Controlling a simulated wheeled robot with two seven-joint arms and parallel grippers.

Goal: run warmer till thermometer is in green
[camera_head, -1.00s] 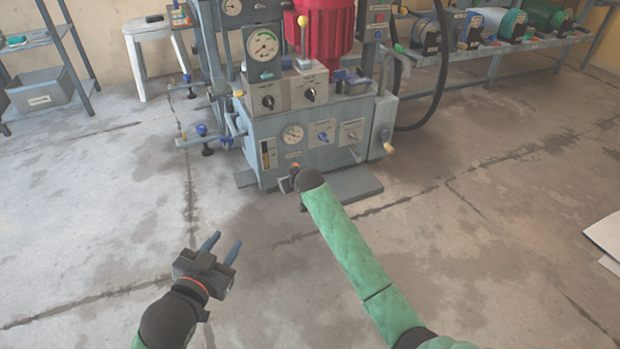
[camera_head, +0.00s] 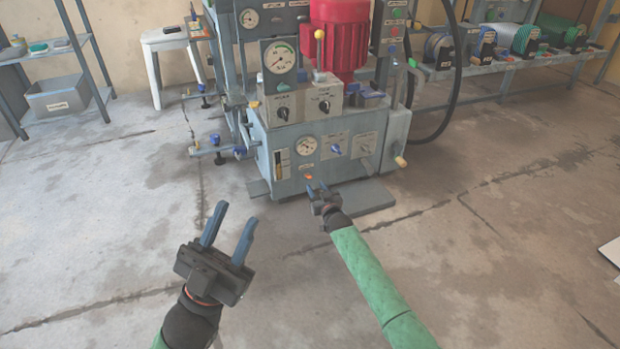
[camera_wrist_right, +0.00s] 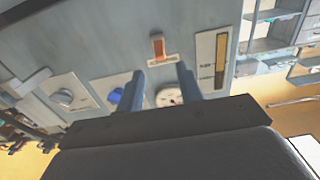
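The grey press unit (camera_head: 283,160) stands ahead with a small round dial (camera_head: 306,145) on its front; its needle reading is too small to tell. An orange switch (camera_head: 309,177) sits low on that front; in the right wrist view the switch (camera_wrist_right: 158,46) has a label beside it. My right gripper (camera_head: 317,188) is open and empty, close to the switch. In the right wrist view its fingers (camera_wrist_right: 160,78) point towards the switch, which shows beyond and between the tips; contact cannot be told. My left gripper (camera_head: 229,230) is open and empty above the floor.
A blue knob (camera_head: 335,149) and a grey lever knob (camera_head: 365,149) are right of the dial. A sight gauge (camera_head: 282,163) is left. A larger green-marked gauge (camera_head: 280,57) stands above. A foot plate (camera_head: 352,197) lies below. The floor around is clear.

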